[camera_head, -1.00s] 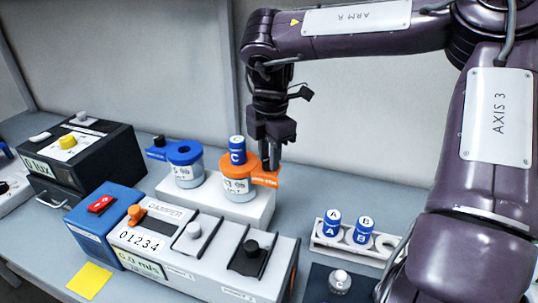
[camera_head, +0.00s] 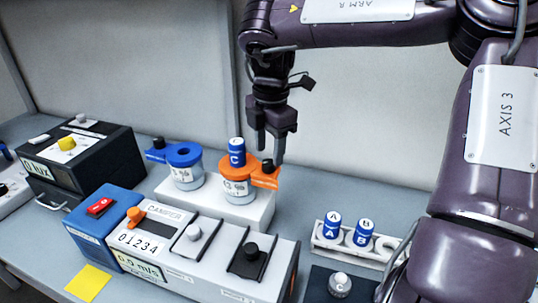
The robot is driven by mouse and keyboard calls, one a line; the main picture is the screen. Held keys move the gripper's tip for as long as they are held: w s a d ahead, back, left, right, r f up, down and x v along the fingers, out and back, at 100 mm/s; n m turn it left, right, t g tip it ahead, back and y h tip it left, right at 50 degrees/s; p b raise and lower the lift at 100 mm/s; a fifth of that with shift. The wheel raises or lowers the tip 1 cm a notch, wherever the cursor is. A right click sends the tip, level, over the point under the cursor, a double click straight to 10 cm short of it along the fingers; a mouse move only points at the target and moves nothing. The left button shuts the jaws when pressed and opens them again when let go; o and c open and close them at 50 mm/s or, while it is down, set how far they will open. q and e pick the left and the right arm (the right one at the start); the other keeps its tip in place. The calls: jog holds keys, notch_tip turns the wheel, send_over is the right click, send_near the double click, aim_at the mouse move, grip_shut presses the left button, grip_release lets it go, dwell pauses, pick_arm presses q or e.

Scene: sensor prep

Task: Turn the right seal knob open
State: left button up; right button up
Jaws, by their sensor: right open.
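The right seal knob is a small black knob (camera_head: 267,165) on the orange tab (camera_head: 265,180) of the orange-collared jar (camera_head: 239,192). A blue vial marked C (camera_head: 237,152) stands upright in that jar's top. My right gripper (camera_head: 269,155) points down just above and around the black knob, its jaws open; whether a finger touches the knob cannot be told. The left jar (camera_head: 188,178) has a blue collar with its own tab and black knob (camera_head: 158,143). My left gripper is not in view.
Both jars stand on a white block (camera_head: 225,215). In front are a blue and grey meter box (camera_head: 200,255) and a yellow note (camera_head: 89,281). A rack (camera_head: 345,246) with vials A and B stands at right. A black box (camera_head: 85,160) is at left.

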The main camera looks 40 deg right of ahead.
aim_at(270, 162)
notch_tip(270, 162, up, 5)
jog(key=shift+s+r, duration=0.1)
jog(key=shift+r, duration=0.05)
jog(key=shift+a, duration=0.1)
dwell(0.6)
